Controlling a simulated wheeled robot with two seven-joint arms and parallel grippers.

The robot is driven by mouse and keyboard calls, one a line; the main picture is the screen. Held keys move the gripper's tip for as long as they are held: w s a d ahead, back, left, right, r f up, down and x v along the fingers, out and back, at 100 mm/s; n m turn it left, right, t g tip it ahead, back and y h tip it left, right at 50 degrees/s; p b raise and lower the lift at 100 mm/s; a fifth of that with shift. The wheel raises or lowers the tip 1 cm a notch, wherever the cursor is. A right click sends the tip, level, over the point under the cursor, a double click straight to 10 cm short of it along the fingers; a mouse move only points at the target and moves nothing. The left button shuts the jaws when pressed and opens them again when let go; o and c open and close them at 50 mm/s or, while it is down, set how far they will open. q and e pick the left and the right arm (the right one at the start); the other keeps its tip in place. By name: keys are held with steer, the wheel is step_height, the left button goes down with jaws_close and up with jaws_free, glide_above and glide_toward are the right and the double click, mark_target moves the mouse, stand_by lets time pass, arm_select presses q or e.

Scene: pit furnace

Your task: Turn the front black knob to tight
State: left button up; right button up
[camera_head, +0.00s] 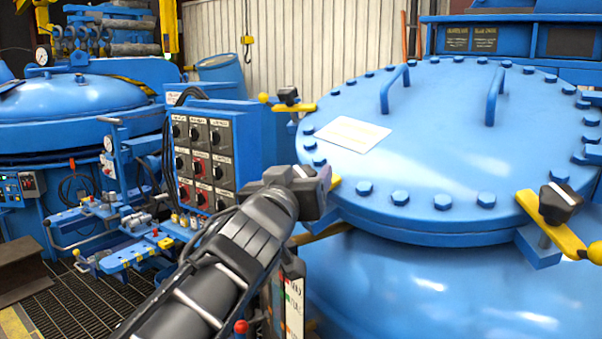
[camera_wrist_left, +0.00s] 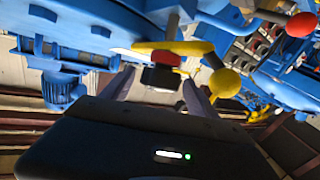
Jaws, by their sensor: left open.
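My left gripper (camera_head: 318,188) is at the near left edge of the big blue lid (camera_head: 440,130) in the head view. In the left wrist view the gripper (camera_wrist_left: 158,88) is open, with a finger on either side of a black knob (camera_wrist_left: 160,76). A red part (camera_wrist_left: 167,57) sits between this knob and a yellow clamp bar (camera_wrist_left: 180,47). I cannot tell whether the fingers touch the knob. In the head view my gripper hides this knob, and only a bit of its yellow clamp (camera_head: 335,183) shows. My right gripper is not in view.
Another black knob (camera_head: 558,203) sits on a yellow clamp at the right, and one more (camera_head: 288,95) at the lid's back left. A grey control panel (camera_head: 202,155) with several knobs stands left of my gripper. Bolts (camera_head: 443,201) ring the lid.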

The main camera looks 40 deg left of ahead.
arm_select(q)
steer(key=shift+w+a, duration=0.15)
steer(key=shift+w, duration=0.2)
steer(key=shift+c, duration=0.6)
steer(key=c, duration=1.3)
steer(key=shift+o, duration=0.2)
